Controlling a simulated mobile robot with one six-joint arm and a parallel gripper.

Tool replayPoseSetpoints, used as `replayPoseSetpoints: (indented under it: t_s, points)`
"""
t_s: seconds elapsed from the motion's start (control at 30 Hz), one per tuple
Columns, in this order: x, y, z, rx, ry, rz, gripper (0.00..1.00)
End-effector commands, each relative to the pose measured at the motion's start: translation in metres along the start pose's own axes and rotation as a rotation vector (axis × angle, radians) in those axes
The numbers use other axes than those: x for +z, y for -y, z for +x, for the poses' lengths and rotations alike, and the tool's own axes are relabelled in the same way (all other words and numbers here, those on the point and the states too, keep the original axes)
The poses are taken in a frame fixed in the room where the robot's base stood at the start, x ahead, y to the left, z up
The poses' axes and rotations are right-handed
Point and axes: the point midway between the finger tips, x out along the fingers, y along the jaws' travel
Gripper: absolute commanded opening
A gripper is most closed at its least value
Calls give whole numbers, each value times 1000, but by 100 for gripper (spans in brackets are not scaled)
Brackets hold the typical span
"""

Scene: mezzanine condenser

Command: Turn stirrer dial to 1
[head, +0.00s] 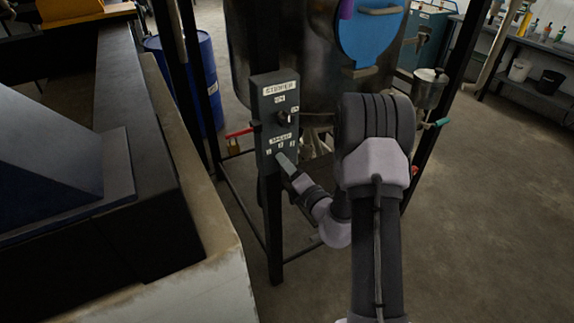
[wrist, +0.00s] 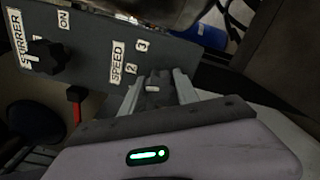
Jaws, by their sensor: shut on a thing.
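The grey stirrer control box (head: 275,105) is fixed to a dark post in front of the tank; its face also shows in the wrist view (wrist: 100,52). Its lower part carries the SPEED label and number marks. In the wrist view, 2 and 3 are readable beside the SPEED label; I cannot make out the 1. My gripper (head: 282,160) is at the bottom of the box, its fingers on either side of the small dark speed dial (wrist: 152,83), shut on it. The dial's pointer direction cannot be told. A separate black knob (wrist: 47,57) sits beside the STIRRER and ON labels.
A metal tank (head: 300,55) with a blue disc (head: 370,35) stands behind the box. A red-handled valve (head: 238,133) is left of the box. A blue drum (head: 205,80) stands behind left. A pale ledge (head: 205,225) runs along the left. Open floor lies to the right.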

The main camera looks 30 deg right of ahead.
Motion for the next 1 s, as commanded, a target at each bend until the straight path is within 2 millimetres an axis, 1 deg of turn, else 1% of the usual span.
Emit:
replayPoseSetpoints:
  t_s: [0.3,0.5,0.7,1.0]
  points:
    - [-1,2,0,-2,-1,-289,0]
    - [0,1,0,-1,0,-442,0]
    - [0,1,0,-2,0,-554,0]
    - [0,1,0,-2,-1,-638,0]
